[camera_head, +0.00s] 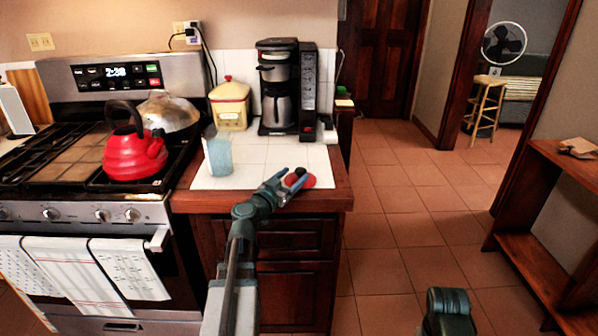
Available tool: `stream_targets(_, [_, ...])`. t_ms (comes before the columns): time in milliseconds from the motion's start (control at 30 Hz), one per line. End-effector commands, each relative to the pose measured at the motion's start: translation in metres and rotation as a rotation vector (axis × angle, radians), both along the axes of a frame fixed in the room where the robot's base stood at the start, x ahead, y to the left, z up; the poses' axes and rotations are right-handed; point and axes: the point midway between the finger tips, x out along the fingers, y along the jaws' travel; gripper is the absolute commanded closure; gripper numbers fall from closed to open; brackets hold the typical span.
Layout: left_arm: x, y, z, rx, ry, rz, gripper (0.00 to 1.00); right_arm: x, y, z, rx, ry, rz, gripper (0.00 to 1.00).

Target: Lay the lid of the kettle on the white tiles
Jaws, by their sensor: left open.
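The red kettle (135,157) with a black handle stands on the stove at the left. Its red lid (322,181), with a dark knob, lies on the white tiles (262,174) of the counter, near the front right edge. My left gripper (288,181) is open beside and partly in front of the lid, its fingers close to the knob. Whether they touch the lid I cannot tell. A part of my right arm shows at the bottom right, but its gripper is out of view.
A clear bluish cup (218,155) stands on the tiles left of my gripper. Behind are a yellow canister (230,105) and a coffee maker (279,88). The floor to the right is open, with a wooden shelf (540,225) beyond.

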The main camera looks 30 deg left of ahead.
Motion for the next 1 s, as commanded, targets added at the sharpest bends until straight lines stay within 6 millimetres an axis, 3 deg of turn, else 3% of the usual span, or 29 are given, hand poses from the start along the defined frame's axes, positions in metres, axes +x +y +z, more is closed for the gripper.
stream_targets(33, [-0.016, -0.002, 0.000, 0.000, 0.000, 0.003, 0.26, 0.000, 0.000, 0.000, 0.000, 0.000, 0.000, 0.50])
stream_targets(100, [-0.030, -0.002, 0.000, 0.000, 0.000, 0.003, 0.26, 0.000, 0.000, 0.000, 0.000, 0.000, 0.000, 0.50])
stream_targets(400, [-0.070, -0.001, 0.000, 0.000, 0.000, 0.001, 0.26, 0.000, 0.000, 0.000, 0.000, 0.000, 0.000, 0.50])
stream_targets(1000, [-0.076, 0.000, 0.000, 0.000, 0.000, 0.000, 0.26, 0.000, 0.000, 0.000, 0.000, 0.000, 0.000, 0.50])
